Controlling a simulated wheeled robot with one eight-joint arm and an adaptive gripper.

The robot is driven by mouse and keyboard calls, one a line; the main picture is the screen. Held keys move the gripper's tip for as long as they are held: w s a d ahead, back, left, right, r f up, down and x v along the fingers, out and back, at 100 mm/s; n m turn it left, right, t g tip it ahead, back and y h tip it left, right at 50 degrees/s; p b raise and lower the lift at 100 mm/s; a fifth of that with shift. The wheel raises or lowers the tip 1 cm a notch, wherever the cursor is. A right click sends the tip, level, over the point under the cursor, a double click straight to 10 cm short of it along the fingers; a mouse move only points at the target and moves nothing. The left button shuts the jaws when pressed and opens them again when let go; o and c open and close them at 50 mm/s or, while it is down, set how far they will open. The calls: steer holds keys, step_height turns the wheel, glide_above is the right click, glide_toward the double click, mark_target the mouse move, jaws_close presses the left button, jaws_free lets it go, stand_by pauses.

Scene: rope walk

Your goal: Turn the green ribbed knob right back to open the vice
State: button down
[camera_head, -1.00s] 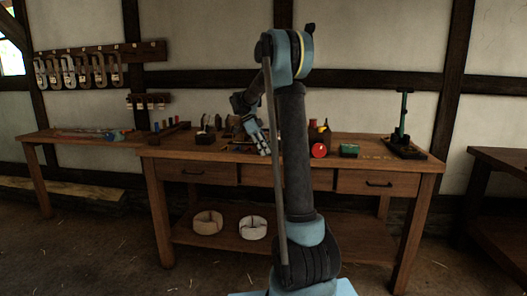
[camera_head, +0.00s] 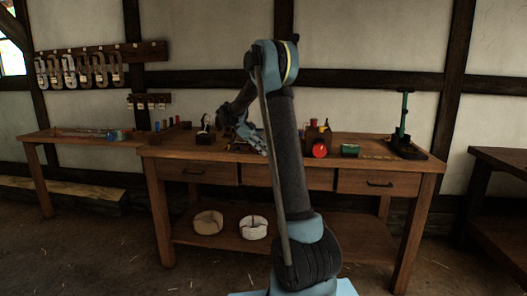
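My gripper (camera_head: 254,142) is low over the middle-left of the workbench top, partly behind my own arm. Its fingers are small and dark, and I cannot tell whether they are open or shut or touching anything. I cannot make out a green ribbed knob or a vice for certain. Small dark fittings (camera_head: 205,137) stand on the bench just left of my gripper. A tall green upright tool (camera_head: 404,115) stands on a dark base at the bench's right end.
The wooden workbench (camera_head: 205,172) has drawers and a lower shelf with two rope coils (camera_head: 208,222) (camera_head: 253,228). A red round object (camera_head: 319,150) sits near the front edge. A second bench (camera_head: 80,144) adjoins at left.

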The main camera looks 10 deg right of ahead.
steer(key=shift+w, duration=0.2)
steer(key=c, duration=1.7)
jaws_free()
steer(key=shift+v, duration=3.7)
